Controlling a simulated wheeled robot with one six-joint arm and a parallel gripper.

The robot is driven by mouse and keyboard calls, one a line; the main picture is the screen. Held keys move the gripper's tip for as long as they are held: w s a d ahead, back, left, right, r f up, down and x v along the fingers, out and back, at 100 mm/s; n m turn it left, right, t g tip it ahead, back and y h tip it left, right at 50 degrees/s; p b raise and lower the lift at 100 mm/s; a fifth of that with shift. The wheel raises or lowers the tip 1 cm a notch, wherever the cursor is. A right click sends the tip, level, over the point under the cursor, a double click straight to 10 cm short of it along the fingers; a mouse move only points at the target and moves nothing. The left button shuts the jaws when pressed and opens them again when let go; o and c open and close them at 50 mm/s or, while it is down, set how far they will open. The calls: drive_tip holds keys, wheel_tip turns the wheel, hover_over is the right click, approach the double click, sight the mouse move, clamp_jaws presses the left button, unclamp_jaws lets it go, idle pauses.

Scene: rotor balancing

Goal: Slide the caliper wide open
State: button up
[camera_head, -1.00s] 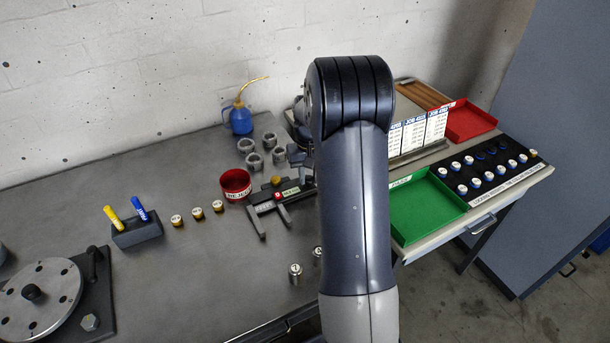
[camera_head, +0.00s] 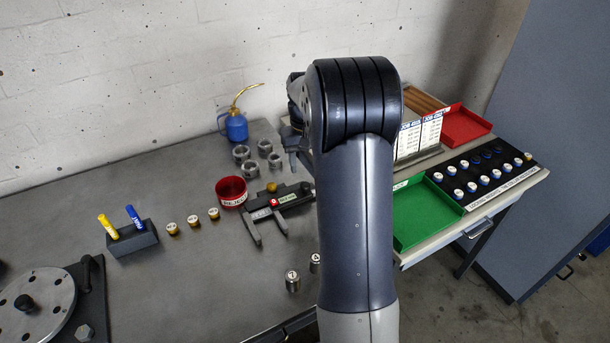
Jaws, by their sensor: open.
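The caliper (camera_head: 297,197) is a dark tool lying on the grey bench, with a green display label, a red button and a yellow knob. Its two grey jaws point toward the front of the bench, with a clear gap between them. My gripper (camera_head: 292,158) shows only in part, left of my arm's dark elbow. It is above and behind the caliper in the picture and appears apart from it. Its fingers are open; the rest is hidden behind my arm. My arm also hides the area just right of the caliper.
A red reject cup (camera_head: 231,192) stands close left of the caliper. Several metal rings (camera_head: 241,153) and a blue oil can (camera_head: 236,127) are behind. Brass weights (camera_head: 193,221) lie left; steel weights (camera_head: 292,281) stand in front. A green tray (camera_head: 428,213) is right.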

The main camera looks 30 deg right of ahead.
sight(302, 185)
wheel_tip(302, 185, up, 4)
drive_tip(key=shift+f, duration=0.1)
idle(0.4)
wheel_tip(302, 185, down, 11)
drive_tip(key=shift+r, duration=0.15)
drive_tip(key=shift+a, duration=0.3)
drive_tip(key=shift+a, duration=0.1)
